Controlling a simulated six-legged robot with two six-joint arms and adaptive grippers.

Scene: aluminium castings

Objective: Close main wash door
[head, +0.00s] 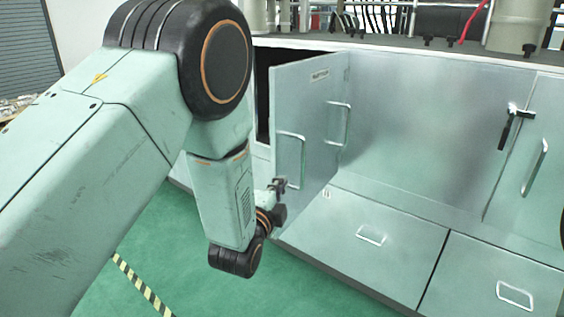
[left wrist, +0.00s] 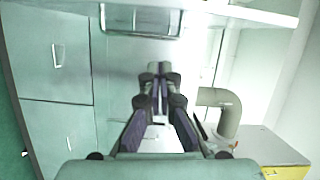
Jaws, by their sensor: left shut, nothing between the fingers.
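The wash door (head: 310,95) is a metal panel standing open, swung out from the cabinet front. A dark opening (head: 262,90) shows behind its left edge. A bar handle (head: 290,160) is on its face near that edge, and a second handle shape shows farther right. My left gripper (head: 280,186) is beside the lower end of the bar handle; I cannot tell whether it touches. In the left wrist view its fingers (left wrist: 158,76) are together and empty, with a handle (left wrist: 140,22) beyond them. My right gripper is not in view.
Lower panels with handles (head: 370,237) run along the cabinet base. A black latch (head: 510,125) is on the right-hand door. Pipes and fittings stand on the cabinet top. The green floor (head: 230,285) is open at front, with a striped line (head: 140,283). The wrist view shows a thick pipe (left wrist: 225,108).

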